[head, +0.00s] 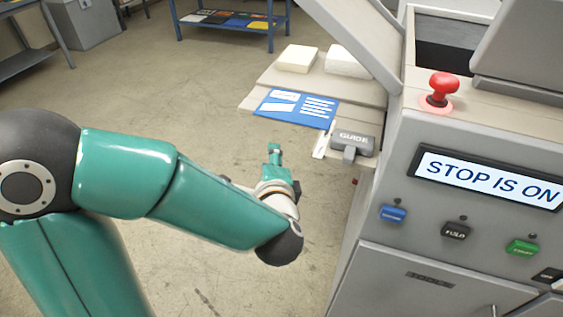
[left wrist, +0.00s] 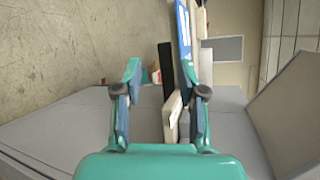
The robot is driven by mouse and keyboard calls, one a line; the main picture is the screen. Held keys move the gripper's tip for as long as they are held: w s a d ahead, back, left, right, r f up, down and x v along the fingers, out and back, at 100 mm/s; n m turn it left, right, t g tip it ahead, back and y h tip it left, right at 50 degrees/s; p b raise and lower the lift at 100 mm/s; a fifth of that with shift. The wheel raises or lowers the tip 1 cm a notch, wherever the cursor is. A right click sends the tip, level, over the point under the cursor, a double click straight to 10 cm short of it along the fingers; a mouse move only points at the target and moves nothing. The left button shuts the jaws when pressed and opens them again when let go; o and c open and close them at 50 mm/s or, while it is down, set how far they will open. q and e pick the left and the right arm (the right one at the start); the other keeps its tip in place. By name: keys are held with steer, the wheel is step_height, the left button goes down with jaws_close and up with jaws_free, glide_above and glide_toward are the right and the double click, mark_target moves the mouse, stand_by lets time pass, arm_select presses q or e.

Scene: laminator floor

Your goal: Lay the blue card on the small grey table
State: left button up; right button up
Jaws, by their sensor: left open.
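The blue card (head: 296,107), with white printed panels, lies flat on the laminator's pale feed board (head: 258,92), at its near edge. In the left wrist view the card (left wrist: 184,24) shows nearly edge-on, beyond the right-hand finger. My left gripper (head: 274,158) is just in front of the board, nearer than the card and apart from it. The left wrist view shows this gripper (left wrist: 160,82) open, its two fingers spread. A grey-topped table (head: 28,62) is cut off at the left edge; I cannot tell whether it is the small grey table. My right gripper is out of view.
The laminator (head: 400,180) fills the right side, with a red stop button (head: 440,88) and a display (head: 488,178) reading STOP IS ON. A grey guide (head: 352,139) sits beside the card. Behind are pale stacks (head: 297,58) and a blue rack (head: 235,24). Open floor lies left.

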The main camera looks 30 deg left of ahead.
arm_select(q)
steer(key=shift+d+r+t, duration=0.6)
steer(key=shift+d+r, duration=0.5)
steer(key=shift+r, duration=0.15)
steer(key=p, duration=0.5)
glide_toward(280, 119)
steer(key=x, duration=0.9)
steer(key=shift+a+f, duration=0.1)
steer(key=shift+a, duration=0.05)
steer(key=shift+c, duration=0.3)
jaws_close()
